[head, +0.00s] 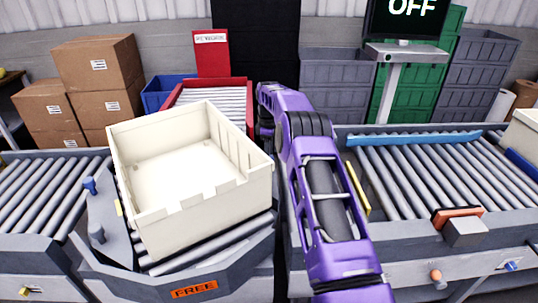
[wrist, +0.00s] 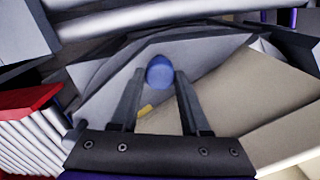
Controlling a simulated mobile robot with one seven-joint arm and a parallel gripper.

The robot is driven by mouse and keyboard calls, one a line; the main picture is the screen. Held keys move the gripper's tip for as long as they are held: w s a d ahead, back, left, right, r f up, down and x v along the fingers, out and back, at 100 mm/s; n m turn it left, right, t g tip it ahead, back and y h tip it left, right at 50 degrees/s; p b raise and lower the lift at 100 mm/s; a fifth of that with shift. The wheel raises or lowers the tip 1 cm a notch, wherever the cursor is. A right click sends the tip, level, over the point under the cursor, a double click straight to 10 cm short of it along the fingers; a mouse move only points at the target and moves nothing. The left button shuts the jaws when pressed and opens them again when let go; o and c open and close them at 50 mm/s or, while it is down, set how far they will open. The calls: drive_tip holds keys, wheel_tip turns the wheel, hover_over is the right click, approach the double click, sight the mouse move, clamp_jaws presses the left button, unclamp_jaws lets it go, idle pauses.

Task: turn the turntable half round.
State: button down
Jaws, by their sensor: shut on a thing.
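The turntable (head: 108,208) is a grey plate with rollers, with a cream crate (head: 190,205) resting on it, turned at an angle. A blue knob (head: 90,186) and a grey post (head: 96,232) stand on its left part. In the wrist view, my gripper (wrist: 160,82) is shut on a blue knob (wrist: 160,71) on the turntable's grey plate (wrist: 105,75). The crate (wrist: 270,85) is right of the fingers there. In the head view my arm reaches past the crate's right side, and the gripper is hidden.
Roller conveyors stand left (head: 45,190) and right (head: 400,180) of the turntable. A red-framed conveyor (head: 210,95) lies behind it. An orange FREE sign (head: 194,289) is on the front. A screen (head: 408,15) reads OFF. Cardboard boxes (head: 95,65) stack at back left.

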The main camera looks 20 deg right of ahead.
drive_tip(key=shift+c, duration=1.9)
unclamp_jaws()
drive_tip(key=shift+r, duration=0.1)
wheel_tip(320, 180, up, 12)
